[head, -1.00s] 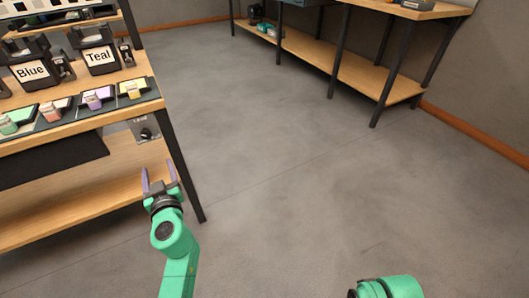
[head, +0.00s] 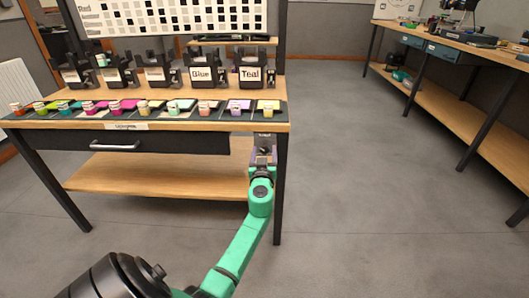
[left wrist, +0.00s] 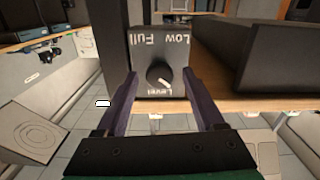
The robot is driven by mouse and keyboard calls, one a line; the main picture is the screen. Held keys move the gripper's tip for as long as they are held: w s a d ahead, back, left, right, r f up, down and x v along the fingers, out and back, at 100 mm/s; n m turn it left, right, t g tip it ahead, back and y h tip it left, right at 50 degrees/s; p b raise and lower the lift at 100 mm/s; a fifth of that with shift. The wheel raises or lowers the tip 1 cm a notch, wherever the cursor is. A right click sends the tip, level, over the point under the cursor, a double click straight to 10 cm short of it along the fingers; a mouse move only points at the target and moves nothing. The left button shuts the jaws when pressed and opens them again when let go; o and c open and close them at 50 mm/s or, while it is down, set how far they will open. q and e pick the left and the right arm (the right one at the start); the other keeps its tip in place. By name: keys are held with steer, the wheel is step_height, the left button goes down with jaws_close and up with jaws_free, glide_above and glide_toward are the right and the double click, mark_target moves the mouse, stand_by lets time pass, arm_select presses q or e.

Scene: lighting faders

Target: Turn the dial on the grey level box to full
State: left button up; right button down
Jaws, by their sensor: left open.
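The grey level box (left wrist: 158,48) hangs under the right end of the workbench, facing my left wrist camera. Its labels appear upside down: "Full" at the left, "Low" at the right and "Level" below. The round black dial (left wrist: 158,72) is on its face, with a pale pointer mark on its lower right part. My left gripper (left wrist: 160,76) is open, its two purple fingers on either side of the dial, apart from it as far as I can tell. In the head view the left gripper (head: 263,155) is under the bench's right corner and mostly hides the box. My right gripper is out of view.
The workbench (head: 215,126) carries colored fader blocks and labelled black holders. A black drawer (head: 160,143) is left of the box, and a dark bench leg (head: 281,190) stands close by. A lower shelf (head: 150,180) is below. Open floor (head: 370,170) lies to the right.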

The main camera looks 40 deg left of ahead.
arm_select(q)
jaws_close()
stand_by(0.3)
